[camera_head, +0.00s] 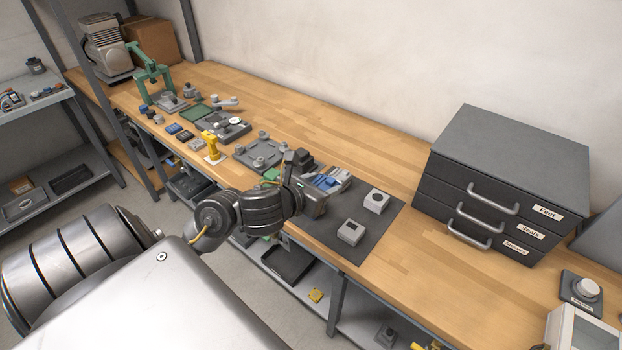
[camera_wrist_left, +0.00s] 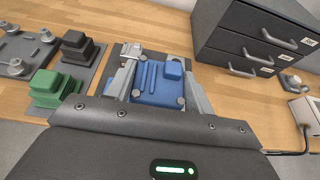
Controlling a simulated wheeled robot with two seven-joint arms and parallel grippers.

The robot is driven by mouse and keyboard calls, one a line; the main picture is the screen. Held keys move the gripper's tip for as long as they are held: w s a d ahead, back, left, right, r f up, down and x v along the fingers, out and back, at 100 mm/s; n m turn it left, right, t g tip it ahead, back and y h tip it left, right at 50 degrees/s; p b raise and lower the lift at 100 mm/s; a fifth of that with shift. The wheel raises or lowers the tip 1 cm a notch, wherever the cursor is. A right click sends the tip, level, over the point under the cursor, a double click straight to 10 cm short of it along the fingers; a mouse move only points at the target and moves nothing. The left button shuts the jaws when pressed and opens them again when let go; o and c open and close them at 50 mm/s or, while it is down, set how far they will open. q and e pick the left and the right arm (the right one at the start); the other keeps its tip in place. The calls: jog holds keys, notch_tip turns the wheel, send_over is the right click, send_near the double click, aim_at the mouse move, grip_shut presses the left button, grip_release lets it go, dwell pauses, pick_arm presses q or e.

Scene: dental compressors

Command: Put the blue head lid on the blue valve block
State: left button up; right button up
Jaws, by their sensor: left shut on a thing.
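My left gripper (camera_wrist_left: 153,92) is shut on a blue ribbed part, the blue head lid (camera_wrist_left: 150,82), with a finger on each side of it. The lid has raised ribs, a small raised block and round studs at its near corners. In the head view my left gripper (camera_head: 318,190) is over the left part of the dark mat, with the blue lid (camera_head: 326,182) at its fingers. The blue valve block cannot be told apart; it may be hidden under the lid or the gripper. I cannot tell whether the lid touches anything below. My right gripper is out of view.
Two grey blocks (camera_head: 376,200) (camera_head: 351,232) stand on the dark mat (camera_head: 345,250). Green (camera_wrist_left: 58,88) and black (camera_wrist_left: 80,48) stepped blocks stand left of the gripper. A grey drawer cabinet (camera_head: 500,185) stands to the right. Bare bench lies between mat and cabinet.

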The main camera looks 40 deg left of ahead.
pick_arm(q)
jog(key=shift+w+a+f+b, duration=0.35)
jog(key=shift+a+f+b, duration=0.15)
jog(key=shift+a+b, duration=0.2)
jog(key=w+a+f+b, duration=0.2)
jog(key=f+b, duration=0.1)
jog(key=a+f+b, duration=0.1)
jog(key=a, duration=0.1)
jog(key=shift+w+a+f+b, duration=0.1)
jog(key=shift+w+f+b, duration=0.3)
jog(key=shift+w+a+f, duration=0.3)
jog(key=shift+a+f, duration=0.05)
jog(key=shift+w+a+f+b, duration=0.15)
jog(key=shift+f+b, duration=0.25)
jog(key=shift+f, duration=0.6)
jog(key=shift+w+a+f+b, duration=0.15)
jog(key=shift+f+b, duration=0.25)
jog(key=shift+f, duration=0.6)
jog(key=shift+s, duration=0.1)
jog(key=shift+f, duration=0.2)
jog(key=o, duration=1)
jog(key=shift+r, duration=0.1)
jog(key=shift+o, duration=0.2)
